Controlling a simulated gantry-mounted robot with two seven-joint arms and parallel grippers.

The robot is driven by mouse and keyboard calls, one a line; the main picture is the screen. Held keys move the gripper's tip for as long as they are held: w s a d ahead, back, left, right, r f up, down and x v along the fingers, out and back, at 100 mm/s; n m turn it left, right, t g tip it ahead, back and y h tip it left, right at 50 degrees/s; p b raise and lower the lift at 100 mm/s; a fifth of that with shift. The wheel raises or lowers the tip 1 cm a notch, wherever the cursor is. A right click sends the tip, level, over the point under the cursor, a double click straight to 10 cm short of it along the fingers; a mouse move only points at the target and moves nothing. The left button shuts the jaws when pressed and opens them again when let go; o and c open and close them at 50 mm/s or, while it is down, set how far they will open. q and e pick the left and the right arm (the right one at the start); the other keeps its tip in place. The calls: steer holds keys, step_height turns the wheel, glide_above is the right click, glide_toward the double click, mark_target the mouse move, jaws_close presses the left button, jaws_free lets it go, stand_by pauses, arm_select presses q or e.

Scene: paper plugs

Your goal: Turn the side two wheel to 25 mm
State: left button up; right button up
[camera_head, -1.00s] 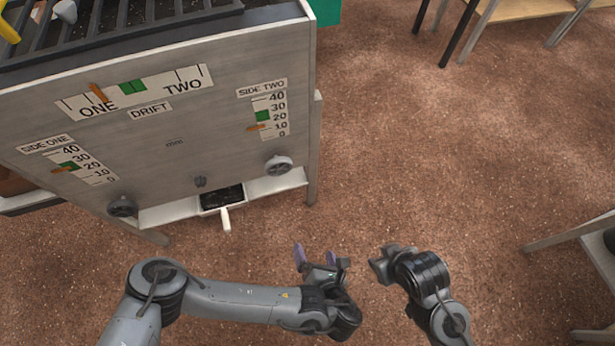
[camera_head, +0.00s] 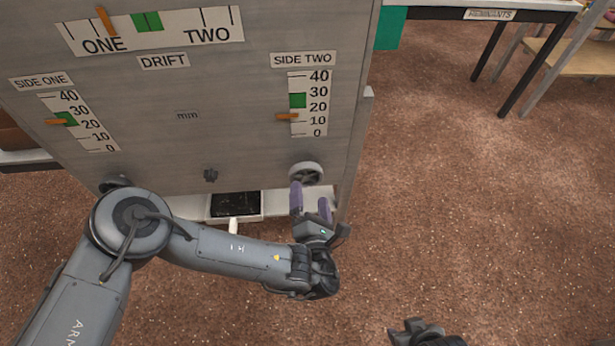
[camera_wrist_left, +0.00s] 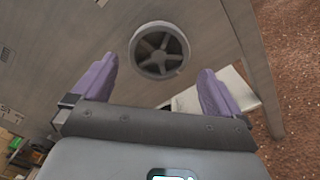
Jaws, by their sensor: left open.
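The side two wheel (camera_head: 306,174) is a grey spoked handwheel on the front panel, under the SIDE TWO scale (camera_head: 309,104). Its orange pointer (camera_head: 288,117) stands a little above the 10 mark, below the green band at about 20 to 30. My left gripper (camera_head: 311,200) is open, with purple fingers just below the wheel. In the left wrist view the wheel (camera_wrist_left: 159,51) shows ahead, between and beyond the two fingertips, with nothing gripped. My right gripper (camera_head: 415,328) is partly cut off at the bottom edge, and its jaws are unclear.
The SIDE ONE scale (camera_head: 77,121) and its wheel (camera_head: 115,183) are at the left, the wheel partly behind my left arm. The floor right of the machine is open.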

mark_target(308, 178)
arm_select(q)
steer(key=w+b, duration=0.1)
steer(key=w, duration=0.1)
steer(key=w+b, duration=0.1)
steer(key=w, duration=0.2)
steer(key=w+b, duration=0.1)
steer(key=w, duration=0.1)
steer(key=shift+w+a+f+b, duration=0.1)
steer(key=shift+w+a+b, duration=0.15)
steer(key=shift+a+b, duration=0.1)
steer(key=shift+w+a, duration=0.1)
steer(key=shift+w, duration=0.4)
steer(key=shift+c, duration=0.5)
steer(key=c, duration=0.5)
steer(key=shift+n, duration=0.4)
